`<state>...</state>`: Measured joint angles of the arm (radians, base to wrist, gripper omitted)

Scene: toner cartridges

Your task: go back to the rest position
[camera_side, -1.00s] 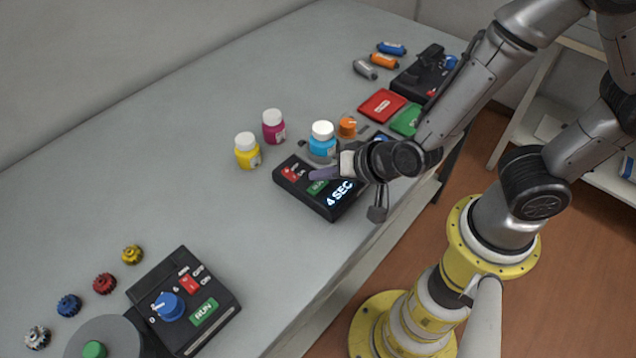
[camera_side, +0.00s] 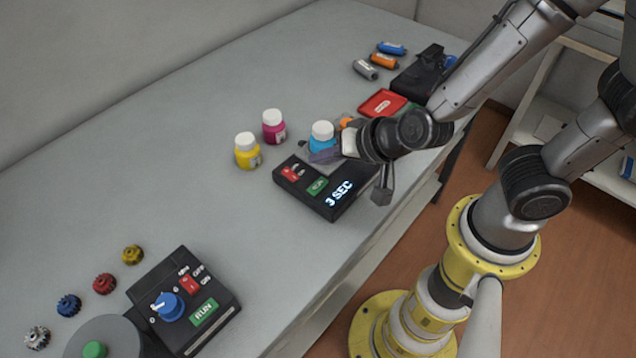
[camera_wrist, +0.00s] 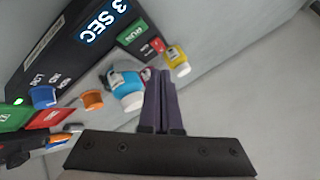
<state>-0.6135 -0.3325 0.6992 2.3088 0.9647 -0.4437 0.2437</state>
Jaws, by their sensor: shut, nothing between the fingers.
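My gripper (camera_side: 325,155) is shut and empty. In the side view it hangs above the back part of the black timer box (camera_side: 322,190), close to the cyan bottle (camera_side: 322,133), which it partly hides. In the wrist view the shut purple fingers (camera_wrist: 160,85) point away from the camera, with the cyan bottle (camera_wrist: 126,88) just left of them. The box's display (camera_side: 339,193) reads 3 SEC, beside a green RUN button (camera_side: 317,186). I cannot tell whether the fingers touch the bottle.
Yellow (camera_side: 247,151) and magenta (camera_side: 273,126) bottles stand left of the cyan one. A red pad (camera_side: 382,103), several cartridges and another black device (camera_side: 418,75) lie further back. A box with a blue knob (camera_side: 168,306) and several gears are at front left. The middle-left table is clear.

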